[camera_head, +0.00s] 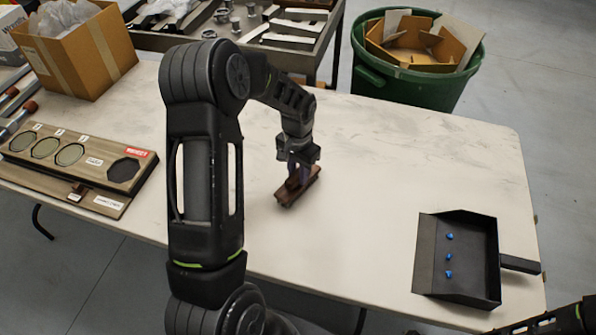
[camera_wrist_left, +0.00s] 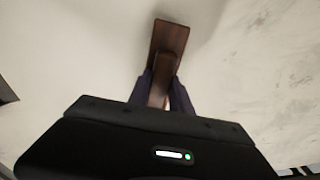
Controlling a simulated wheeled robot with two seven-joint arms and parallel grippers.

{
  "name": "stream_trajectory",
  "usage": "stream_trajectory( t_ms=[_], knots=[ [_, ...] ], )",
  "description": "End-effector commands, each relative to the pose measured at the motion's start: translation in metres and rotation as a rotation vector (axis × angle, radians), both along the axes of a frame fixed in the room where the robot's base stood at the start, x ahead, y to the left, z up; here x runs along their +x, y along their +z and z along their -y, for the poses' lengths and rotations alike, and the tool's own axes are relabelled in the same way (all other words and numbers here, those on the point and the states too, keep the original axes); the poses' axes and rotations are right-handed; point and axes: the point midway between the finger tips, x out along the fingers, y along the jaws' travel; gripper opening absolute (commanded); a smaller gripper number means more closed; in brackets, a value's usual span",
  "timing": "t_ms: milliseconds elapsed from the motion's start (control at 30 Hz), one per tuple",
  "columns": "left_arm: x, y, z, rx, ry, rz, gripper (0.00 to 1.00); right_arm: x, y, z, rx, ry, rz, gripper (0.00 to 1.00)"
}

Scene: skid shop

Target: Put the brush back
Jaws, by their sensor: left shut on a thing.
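The brush (camera_head: 297,187) is a small dark brown wooden piece near the middle of the white table. My left gripper (camera_head: 299,167) is shut on it from above. In the left wrist view the brush (camera_wrist_left: 170,38) sticks out beyond the two fingers of the left gripper (camera_wrist_left: 164,92). I cannot tell whether the brush touches the table.
A wooden board (camera_head: 100,178) with round slots and labels lies at the table's left. A cardboard box (camera_head: 85,55) stands at the back left. A green bin (camera_head: 405,82) with cardboard stands behind the table. The table (camera_head: 400,160) is clear between brush and dustpan.

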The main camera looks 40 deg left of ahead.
Motion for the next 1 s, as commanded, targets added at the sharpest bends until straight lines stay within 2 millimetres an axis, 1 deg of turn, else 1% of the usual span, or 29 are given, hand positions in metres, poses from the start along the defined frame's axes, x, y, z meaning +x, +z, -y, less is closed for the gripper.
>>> stream_trajectory(
  t_ms=[200,333,367,600,867,967,1000],
  knots=[
    [0.0005,0.0001,-0.0001,0.001,-0.001,0.001,0.0,-0.0001,-0.0006,0.0001,0.0,0.0,0.0,0.36],
    [0.0005,-0.0044,0.0,0.001,-0.001,0.001,0.0,0.0003,-0.0046,-0.0001,0.001,0.001,0.001,0.36],
    [0.0003,-0.0035,0.0,0.001,-0.001,0.001,0.27,0.0003,-0.0034,-0.0002,0.001,0.001,0.001,0.36],
    [0.0002,-0.0029,0.0001,0.0,-0.001,0.001,0.46,0.0003,-0.0027,-0.0002,0.001,0.001,0.001,0.36],
    [0.0003,-0.0021,0.0001,0.0,-0.001,0.001,0.47,0.0003,-0.0021,-0.0001,0.001,0.001,0.001,0.36],
    [0.0004,0.0022,0.0001,0.0,-0.001,0.001,0.47,0.0,0.0015,0.0,0.0,0.0,0.0,0.36],
    [0.0007,0.0035,-0.0001,0.001,-0.001,0.002,0.47,0.0,-0.0002,0.0,0.0,0.0,0.0,0.36]
  ],
)
